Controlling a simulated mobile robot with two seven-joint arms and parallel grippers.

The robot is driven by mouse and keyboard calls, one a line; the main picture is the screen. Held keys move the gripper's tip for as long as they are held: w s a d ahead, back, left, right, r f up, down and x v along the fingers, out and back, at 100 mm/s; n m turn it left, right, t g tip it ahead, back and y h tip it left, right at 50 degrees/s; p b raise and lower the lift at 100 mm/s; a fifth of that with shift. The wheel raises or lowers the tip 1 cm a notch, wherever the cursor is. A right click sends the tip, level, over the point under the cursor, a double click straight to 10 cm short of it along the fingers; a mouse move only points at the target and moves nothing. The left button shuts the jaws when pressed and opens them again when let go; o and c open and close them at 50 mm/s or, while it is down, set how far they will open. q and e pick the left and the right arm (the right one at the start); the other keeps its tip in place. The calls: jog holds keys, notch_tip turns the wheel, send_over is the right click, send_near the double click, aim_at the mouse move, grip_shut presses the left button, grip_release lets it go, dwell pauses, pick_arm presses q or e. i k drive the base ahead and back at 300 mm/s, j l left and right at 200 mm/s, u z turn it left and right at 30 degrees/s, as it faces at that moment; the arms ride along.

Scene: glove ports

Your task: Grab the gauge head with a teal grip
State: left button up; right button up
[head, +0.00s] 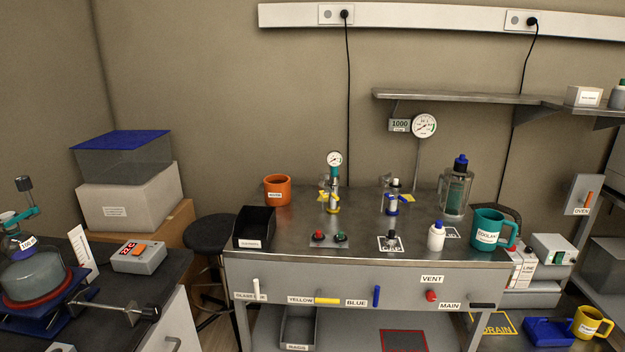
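The gauge head (334,171) has a small round white dial on top and a teal grip below it. It stands upright on a metal fitting with a yellow collar (333,208), towards the back of the grey bench (350,228). It looks seated on that fitting, but the join is too small to make out. Neither of my grippers is in the head view.
A similar fitting with a blue collar (391,206) stands to the right. An orange mug (277,189) and black bin (254,228) are left of the gauge head. Red and green buttons (329,239) sit in front. A larger dial (424,125) stands behind.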

aim_at(335, 158)
jog(key=i+l+u, duration=0.1)
jog(key=u, duration=0.35)
jog(key=l+u, duration=0.25)
jog(key=u, duration=0.25)
jog(key=i+l+u, duration=0.2)
jog(key=l, duration=0.25)
jog(key=l+u, duration=0.15)
jog(key=l, duration=0.25)
